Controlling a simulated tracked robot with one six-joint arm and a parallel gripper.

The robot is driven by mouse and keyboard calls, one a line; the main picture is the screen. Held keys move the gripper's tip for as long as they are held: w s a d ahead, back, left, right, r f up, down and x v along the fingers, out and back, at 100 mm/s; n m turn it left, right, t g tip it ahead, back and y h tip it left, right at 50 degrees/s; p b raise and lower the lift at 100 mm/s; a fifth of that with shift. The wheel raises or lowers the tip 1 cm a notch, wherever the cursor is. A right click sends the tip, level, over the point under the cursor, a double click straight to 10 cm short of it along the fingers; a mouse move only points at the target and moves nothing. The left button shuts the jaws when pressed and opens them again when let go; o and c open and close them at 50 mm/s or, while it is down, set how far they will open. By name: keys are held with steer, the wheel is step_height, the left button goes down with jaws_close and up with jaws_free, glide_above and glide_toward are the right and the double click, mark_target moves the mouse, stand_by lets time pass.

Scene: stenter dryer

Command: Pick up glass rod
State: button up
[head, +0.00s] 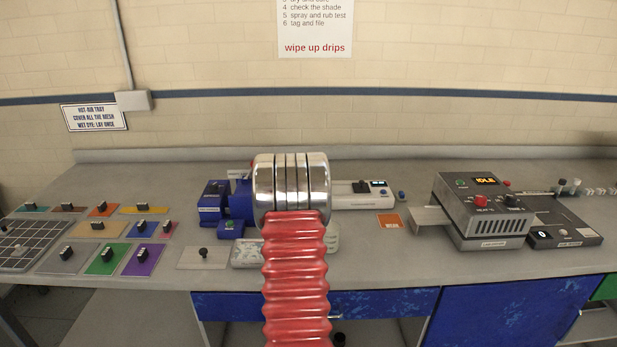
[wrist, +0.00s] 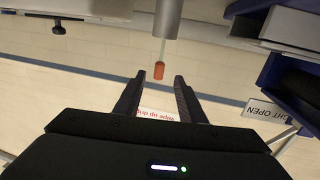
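In the wrist view, a thin pale rod with an orange-red end (wrist: 159,70), which looks like the glass rod, sticks out from a grey cylinder (wrist: 168,18). My gripper (wrist: 159,78) is open and empty. Its two dark fingers point toward the rod, and the orange-red end shows in line with the gap between the fingertips. I cannot tell how far beyond the tips it is. In the head view my red ribbed arm and chrome rings hide the gripper and the rod.
A grey machine reading IDLE (head: 481,212) stands right. Colour cards with black knobs (head: 105,260) lie left. Bare bench shows in front of the machine.

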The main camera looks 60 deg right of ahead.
steer(key=shift+x, duration=2.6)
steer(key=shift+d, duration=0.15)
steer(key=shift+x, duration=2.5)
steer(key=shift+f, duration=0.2)
steer(key=shift+c, duration=0.6)
jaws_close()
